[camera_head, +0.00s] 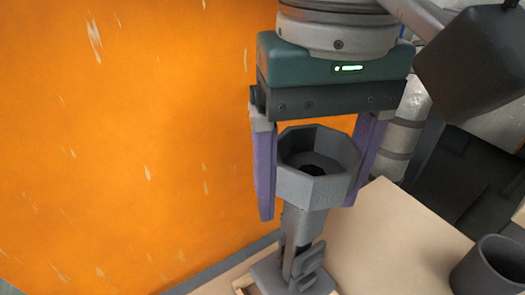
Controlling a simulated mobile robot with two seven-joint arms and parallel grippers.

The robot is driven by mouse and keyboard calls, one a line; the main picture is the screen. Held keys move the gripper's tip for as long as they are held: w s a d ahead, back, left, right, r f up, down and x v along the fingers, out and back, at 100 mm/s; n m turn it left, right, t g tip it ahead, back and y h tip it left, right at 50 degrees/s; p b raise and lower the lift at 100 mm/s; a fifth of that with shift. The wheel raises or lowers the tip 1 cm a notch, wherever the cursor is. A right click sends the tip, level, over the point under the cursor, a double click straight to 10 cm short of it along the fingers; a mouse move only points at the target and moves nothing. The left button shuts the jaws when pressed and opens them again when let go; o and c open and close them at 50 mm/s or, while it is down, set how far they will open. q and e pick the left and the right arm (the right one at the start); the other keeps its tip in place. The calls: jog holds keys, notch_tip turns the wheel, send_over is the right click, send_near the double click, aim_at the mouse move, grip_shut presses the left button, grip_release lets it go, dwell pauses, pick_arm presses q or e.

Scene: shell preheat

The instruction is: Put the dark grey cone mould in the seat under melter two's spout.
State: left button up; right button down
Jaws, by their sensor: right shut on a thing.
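My right gripper (307,208) comes down from the top with its purple fingers on either side of a grey octagonal cup (302,187). It is shut on this cup, which has an open top and a dark hole inside. I cannot tell for sure whether the cup is the cone mould. Below the cup, a grey stem (299,226) leads down to a grey block-like base (288,284) at the bottom edge. Whether cup and stem are one piece is unclear. No melter, spout or seat can be made out for certain. My left gripper is out of view.
A large scuffed orange panel (120,140) fills the left. A pale tan tabletop (385,235) lies right of the cup and is bare there. A dark grey round cup (488,268) stands at bottom right. Wooden edging (240,286) shows beside the base.

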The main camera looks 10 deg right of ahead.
aim_at(302, 229)
notch_tip(302, 229, down, 6)
jog(key=shift+f+b, duration=0.1)
jog(key=shift+b, duration=0.75)
grip_release()
notch_tip(302, 229, up, 12)
jog(key=p, duration=0.4)
jog(key=shift+w+f, duration=0.1)
jog(key=shift+f, duration=0.05)
jog(key=shift+r, duration=0.25)
